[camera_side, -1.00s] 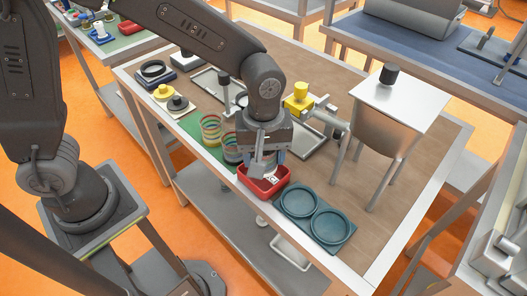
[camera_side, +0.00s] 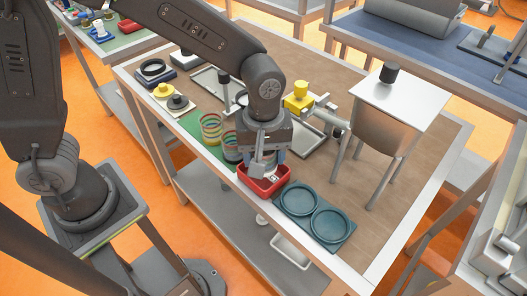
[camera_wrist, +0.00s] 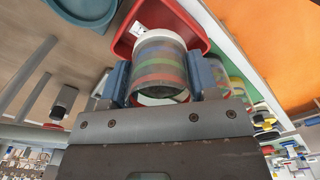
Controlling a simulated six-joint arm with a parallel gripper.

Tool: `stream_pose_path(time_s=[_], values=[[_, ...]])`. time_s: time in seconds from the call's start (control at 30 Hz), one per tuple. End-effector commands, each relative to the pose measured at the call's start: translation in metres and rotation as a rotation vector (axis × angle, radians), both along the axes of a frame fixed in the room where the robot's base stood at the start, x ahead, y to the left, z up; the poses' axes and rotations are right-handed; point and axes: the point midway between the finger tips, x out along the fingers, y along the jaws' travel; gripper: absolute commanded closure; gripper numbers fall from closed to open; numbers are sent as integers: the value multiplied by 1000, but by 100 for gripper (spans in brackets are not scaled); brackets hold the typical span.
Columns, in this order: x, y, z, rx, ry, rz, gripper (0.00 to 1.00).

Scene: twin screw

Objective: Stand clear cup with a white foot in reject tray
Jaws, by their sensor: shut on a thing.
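The red tray (camera_wrist: 194,28) with a white label lies behind the cup there. In the side view my gripper (camera_side: 265,162) is over the red tray (camera_side: 268,193), its fingers pointing down. The cup is mostly hidden by the fingers there. I cannot tell whether its foot touches the tray floor.
Two striped clear cups (camera_side: 210,128) stand on a green mat (camera_side: 190,124) left of the tray. A teal plate with two round recesses (camera_side: 316,214) lies close on the right. A yellow-topped fixture (camera_side: 299,101) and a hopper on legs (camera_side: 385,125) stand behind.

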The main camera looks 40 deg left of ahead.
Motion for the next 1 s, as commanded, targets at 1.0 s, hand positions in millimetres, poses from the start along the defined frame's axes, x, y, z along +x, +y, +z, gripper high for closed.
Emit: stream_pose_path(time_s=[1.0], values=[[0, 0, -23, 1, 1, 0, 69]])
